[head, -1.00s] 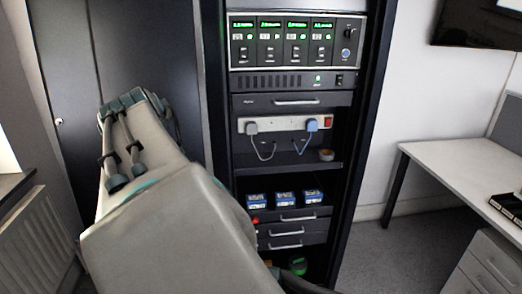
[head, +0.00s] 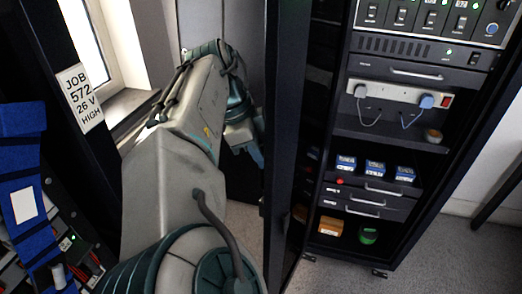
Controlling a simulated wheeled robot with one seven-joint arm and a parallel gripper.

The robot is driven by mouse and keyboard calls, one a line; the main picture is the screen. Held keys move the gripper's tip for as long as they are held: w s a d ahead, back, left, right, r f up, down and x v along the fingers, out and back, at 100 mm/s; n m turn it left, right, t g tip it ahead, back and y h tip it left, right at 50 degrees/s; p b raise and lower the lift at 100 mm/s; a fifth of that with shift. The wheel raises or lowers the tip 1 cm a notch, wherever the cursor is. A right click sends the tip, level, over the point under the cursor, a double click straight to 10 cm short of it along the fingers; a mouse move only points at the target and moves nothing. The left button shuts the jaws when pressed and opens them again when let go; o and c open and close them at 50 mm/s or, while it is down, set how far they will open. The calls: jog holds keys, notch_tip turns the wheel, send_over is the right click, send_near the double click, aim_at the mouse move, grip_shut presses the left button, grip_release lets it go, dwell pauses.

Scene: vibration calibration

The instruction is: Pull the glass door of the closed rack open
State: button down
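The rack (head: 385,148) stands at the right of the head view, its shelves and drawers in plain sight. A dark upright frame (head: 285,120), which looks like the edge of its glass door, stands out in front of its left side, seen nearly edge-on. A dark, faintly reflecting strip lies between frame and rack. My arm reaches away from me left of this frame. My gripper (head: 250,150) is at the arm's far end, close to the frame in the picture. Its fingers are too small and partly hidden, so their state and any contact cannot be told.
At the left, a black post bears a label (head: 79,97) reading "JOB 572 26 V HIGH". Beside it are blue-covered equipment (head: 22,180) and wiring. A window (head: 88,45) is behind. Grey floor (head: 462,240) shows at the right of the rack.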

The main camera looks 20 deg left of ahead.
jog(key=shift+a+f, duration=0.1)
jog(key=shift+f, duration=0.35)
jog(key=c, duration=1.6)
grip_release()
jog(key=shift+o, duration=0.5)
jog(key=shift+w+a, duration=0.1)
jog(key=shift+a, duration=0.05)
jog(key=shift+r, duration=0.25)
jog(key=p+v, duration=0.1)
jog(key=v, duration=1.2)
jog(key=shift+a+r+p, duration=0.15)
jog(key=shift+a+p, duration=0.05)
jog(key=shift+p, duration=0.2)
